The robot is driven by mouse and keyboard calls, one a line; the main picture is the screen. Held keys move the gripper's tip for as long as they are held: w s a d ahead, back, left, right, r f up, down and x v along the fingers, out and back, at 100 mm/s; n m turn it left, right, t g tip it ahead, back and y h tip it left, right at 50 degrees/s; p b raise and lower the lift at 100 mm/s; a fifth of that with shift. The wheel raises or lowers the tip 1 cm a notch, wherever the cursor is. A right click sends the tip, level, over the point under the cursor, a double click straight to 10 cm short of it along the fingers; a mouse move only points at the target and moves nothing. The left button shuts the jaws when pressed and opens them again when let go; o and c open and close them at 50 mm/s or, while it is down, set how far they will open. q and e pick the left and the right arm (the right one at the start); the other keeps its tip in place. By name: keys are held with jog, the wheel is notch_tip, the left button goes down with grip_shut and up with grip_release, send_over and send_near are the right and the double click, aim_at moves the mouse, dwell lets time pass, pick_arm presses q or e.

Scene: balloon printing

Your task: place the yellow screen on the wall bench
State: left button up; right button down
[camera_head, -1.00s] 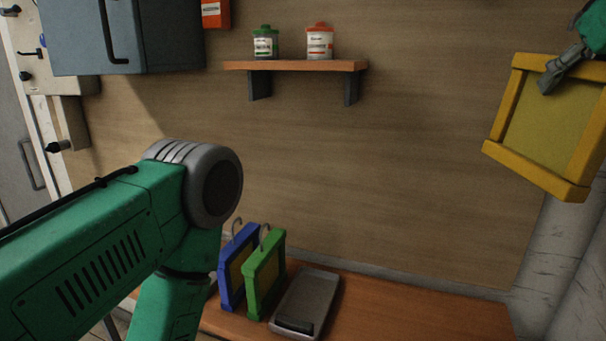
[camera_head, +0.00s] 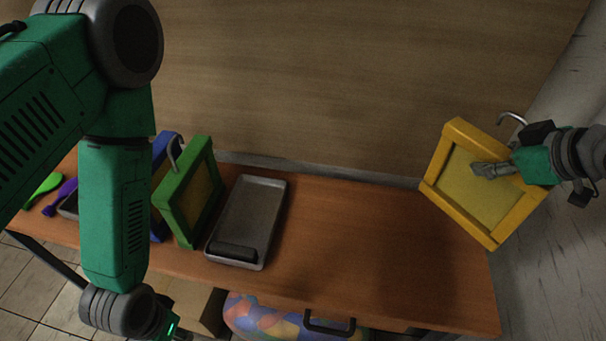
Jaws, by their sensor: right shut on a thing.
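The yellow screen (camera_head: 460,188), a yellow frame with a dull yellow mesh and a metal hook at its top, is tilted at the right. My right gripper (camera_head: 492,170) is shut on it, one finger showing across the mesh. The screen hangs over the right end of the wooden wall bench (camera_head: 370,235); I cannot tell whether its lower corner touches the bench. My left arm hangs down at the left; its gripper (camera_head: 172,331) is at the bottom edge, mostly cut off, and its fingers do not show.
A green screen (camera_head: 188,196) and a blue screen (camera_head: 160,168) stand on the bench, left of a grey tray (camera_head: 250,215). Green (camera_head: 44,186) and purple (camera_head: 58,198) tools lie at the far left. The bench between tray and yellow screen is clear.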

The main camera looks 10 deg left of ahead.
jog(key=shift+a, duration=0.3)
jog(key=shift+a+f, duration=0.1)
jog(key=shift+f, duration=0.15)
send_over(461, 199)
jog(key=f, duration=0.5)
jog(key=shift+s+f+b, duration=0.1)
jog(key=shift+s+b, duration=0.15)
jog(key=shift+b, duration=0.05)
jog(key=shift+w+d+f, duration=0.1)
jog(key=shift+d+f, duration=0.1)
jog(key=shift+f, duration=0.1)
notch_tip(461, 199, down, 3)
jog(key=shift+d+f, duration=0.1)
jog(key=shift+f, duration=0.4)
jog(key=shift+a, duration=0.2)
jog(key=c, duration=1.2)
grip_release()
